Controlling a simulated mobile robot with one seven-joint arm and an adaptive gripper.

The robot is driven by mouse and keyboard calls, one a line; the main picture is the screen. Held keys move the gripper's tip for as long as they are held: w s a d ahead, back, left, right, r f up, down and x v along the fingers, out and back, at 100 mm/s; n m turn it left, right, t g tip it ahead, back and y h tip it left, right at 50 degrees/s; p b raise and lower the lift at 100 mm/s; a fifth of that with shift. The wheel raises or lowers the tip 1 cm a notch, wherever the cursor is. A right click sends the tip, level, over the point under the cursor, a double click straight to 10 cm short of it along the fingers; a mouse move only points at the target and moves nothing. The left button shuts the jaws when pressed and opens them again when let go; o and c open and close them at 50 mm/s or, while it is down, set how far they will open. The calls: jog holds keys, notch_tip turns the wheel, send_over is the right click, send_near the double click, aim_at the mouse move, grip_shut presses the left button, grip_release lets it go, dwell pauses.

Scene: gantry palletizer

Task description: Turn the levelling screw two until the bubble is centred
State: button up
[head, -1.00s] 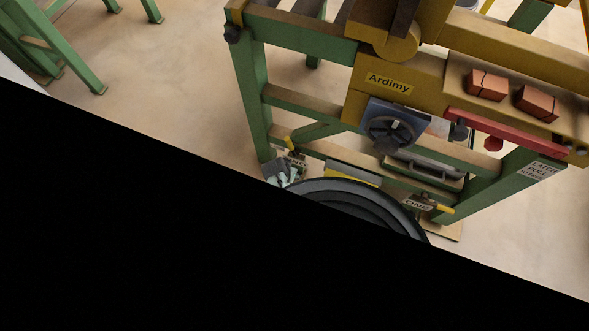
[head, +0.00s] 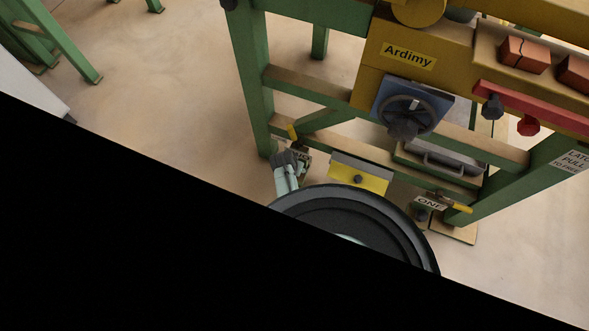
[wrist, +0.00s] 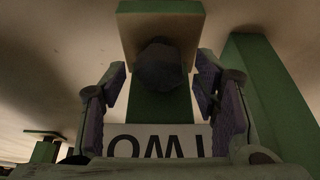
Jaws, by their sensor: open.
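I see no contact between fingers and knob. In the head view, my gripper (head: 285,158) is at the lower left corner of the green frame, beside a yellow lever (head: 292,131) and a mostly hidden plate. A yellow box with a grey top (head: 358,175) is on the lower rail; no bubble can be made out.
A plate marked ONE (head: 430,203) and a yellow lever (head: 460,208) are at the lower right. A blue handwheel unit (head: 440,105) and a red bar (head: 530,105) are above. My round dark arm link covers part of the lower frame.

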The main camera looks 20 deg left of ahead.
jog(key=shift+c, duration=0.5)
jog(key=c, duration=1.1)
jog(key=shift+o, duration=0.2)
jog(key=n+y+p, duration=0.1)
jog(key=n, duration=0.2)
jog(key=shift+d+r, duration=0.1)
jog(key=shift+d, duration=0.05)
jog(key=shift+w+n+g+y, duration=0.15)
jog(key=shift+n+y, duration=0.25)
jog(key=shift+n, duration=0.65)
jog(key=shift+s+n+g+y, duration=0.1)
jog(key=shift+n+g+y, duration=0.25)
jog(key=shift+n, duration=0.7)
